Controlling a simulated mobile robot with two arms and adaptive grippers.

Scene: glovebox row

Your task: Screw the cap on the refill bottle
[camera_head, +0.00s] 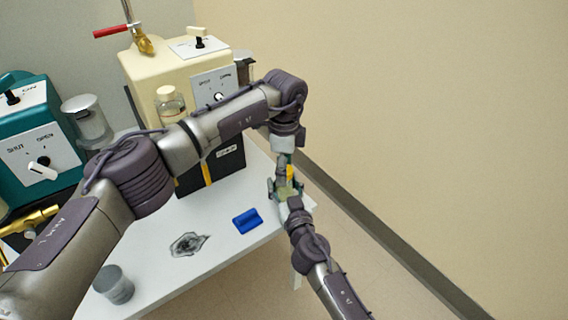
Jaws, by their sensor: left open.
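My left arm reaches across from the left and bends down, so its gripper (284,183) hangs open at the right end of the white table. My right arm comes up from the lower right, and its gripper (290,197) meets the left one there. The two overlap, with a small pale green-yellow patch between them that I cannot identify. Whether the right gripper holds anything is hidden. A clear bottle with a cream top (170,105) stands at the front of the cream box, partly behind my left arm. I cannot tell which thing is the refill bottle or its cap.
A cream box (150,65) and a teal box (20,165) stand behind. A grey-lidded jar (88,120) sits between them. The right side is open floor and wall.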

